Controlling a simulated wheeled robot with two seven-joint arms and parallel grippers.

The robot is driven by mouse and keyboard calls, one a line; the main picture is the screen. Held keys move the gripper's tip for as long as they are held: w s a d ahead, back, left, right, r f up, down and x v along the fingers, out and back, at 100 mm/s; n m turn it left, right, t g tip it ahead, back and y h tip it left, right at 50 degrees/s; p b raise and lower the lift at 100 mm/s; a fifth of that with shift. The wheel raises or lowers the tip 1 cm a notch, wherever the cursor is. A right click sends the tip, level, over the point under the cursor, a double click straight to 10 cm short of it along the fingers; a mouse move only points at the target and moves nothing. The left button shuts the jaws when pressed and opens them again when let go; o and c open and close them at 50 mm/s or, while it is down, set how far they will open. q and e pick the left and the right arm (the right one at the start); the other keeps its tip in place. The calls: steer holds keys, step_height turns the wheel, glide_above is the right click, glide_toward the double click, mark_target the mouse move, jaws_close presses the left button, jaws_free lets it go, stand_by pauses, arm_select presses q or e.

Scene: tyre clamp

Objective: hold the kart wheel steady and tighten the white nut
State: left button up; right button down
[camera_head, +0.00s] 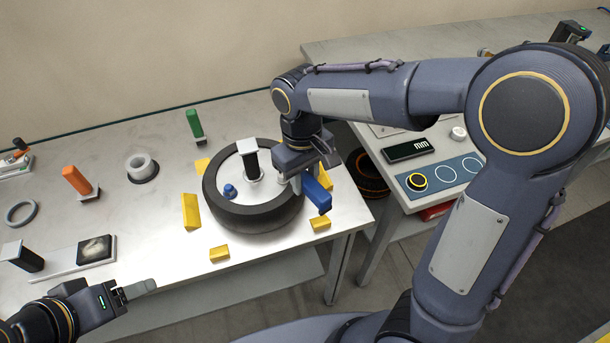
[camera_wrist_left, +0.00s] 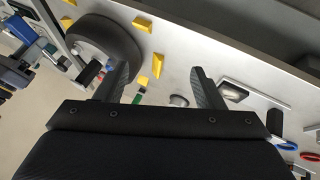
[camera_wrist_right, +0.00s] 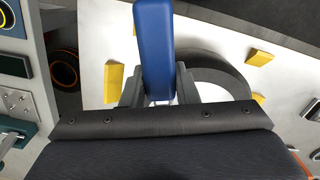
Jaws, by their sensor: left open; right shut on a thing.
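The kart wheel (camera_head: 255,212) lies flat on the pale table, with a black tyre and a light disc; it also shows in the left wrist view (camera_wrist_left: 105,40) and partly in the right wrist view (camera_wrist_right: 225,72). A blue nut (camera_head: 229,191) sits on the disc. My right gripper (camera_head: 309,178) is shut on a blue handle (camera_head: 317,194) above the wheel's right side. My left gripper (camera_head: 137,292) is open and empty at the table's front edge. I cannot make out the white nut for certain.
Several yellow blocks (camera_head: 191,212) surround the wheel. Green (camera_head: 194,124) and orange (camera_head: 76,179) handles, a white ring (camera_head: 140,167), a grey ring (camera_head: 21,213) and a black block (camera_head: 22,257) are on the table. A side bench (camera_head: 400,215) stands right, beyond a gap.

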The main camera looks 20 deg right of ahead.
arm_select(q)
steer(key=shift+c, duration=0.6)
steer(key=w+r+m+g, duration=0.2)
steer(key=w+r+m, duration=0.35)
steer(key=w, duration=0.25)
steer(key=m+g+y, duration=0.4)
steer(key=m, duration=0.9)
glide_above(252, 161)
steer(key=w, duration=0.2)
steer(key=shift+s+a+f, duration=0.15)
steer(key=shift+a+f, duration=0.2)
steer(key=shift+f, duration=0.1)
steer(key=shift+d+f+m, duration=0.2)
steer(key=shift+d+m, duration=0.1)
steer(key=shift+m, duration=0.05)
step_height(252, 161, down, 12)
